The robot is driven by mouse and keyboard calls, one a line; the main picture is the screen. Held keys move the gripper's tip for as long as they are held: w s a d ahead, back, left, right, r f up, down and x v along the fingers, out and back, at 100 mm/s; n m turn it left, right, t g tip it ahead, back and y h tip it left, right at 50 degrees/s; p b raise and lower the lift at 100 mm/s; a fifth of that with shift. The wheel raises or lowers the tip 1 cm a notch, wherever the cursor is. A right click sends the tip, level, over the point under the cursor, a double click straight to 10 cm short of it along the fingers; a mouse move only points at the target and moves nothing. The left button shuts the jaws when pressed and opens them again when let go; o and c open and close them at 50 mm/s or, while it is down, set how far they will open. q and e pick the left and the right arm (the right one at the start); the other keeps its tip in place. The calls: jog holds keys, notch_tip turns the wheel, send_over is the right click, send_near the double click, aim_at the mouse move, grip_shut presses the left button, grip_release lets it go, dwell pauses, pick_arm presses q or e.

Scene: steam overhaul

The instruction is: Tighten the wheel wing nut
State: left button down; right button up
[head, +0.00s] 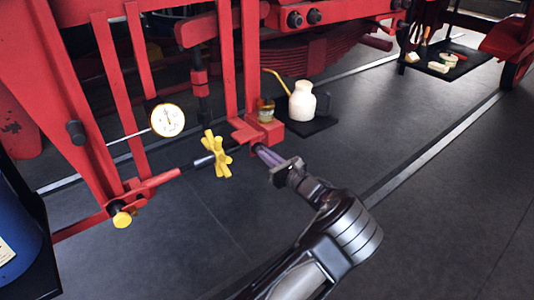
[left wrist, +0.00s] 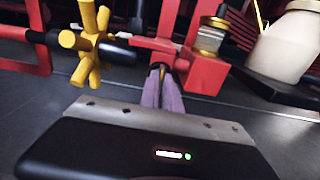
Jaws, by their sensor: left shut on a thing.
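My left gripper (head: 259,149) reaches in from the lower right, its purple fingers at the lower edge of the red bracket (head: 267,131). My right gripper is out of view.
A white oil can (head: 302,101) with a yellow spout and a small jar (head: 265,109) stand behind the gripper. A round dial gauge (head: 167,120) is at the left. A blue drum (head: 18,228) is at far left.

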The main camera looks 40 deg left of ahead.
pick_arm(q)
jog(key=c, duration=1.6)
grip_release()
jog(key=shift+o, duration=0.2)
jog(key=v, duration=0.7)
jog(key=shift+d+b, duration=0.4)
jog(key=shift+s, duration=0.15)
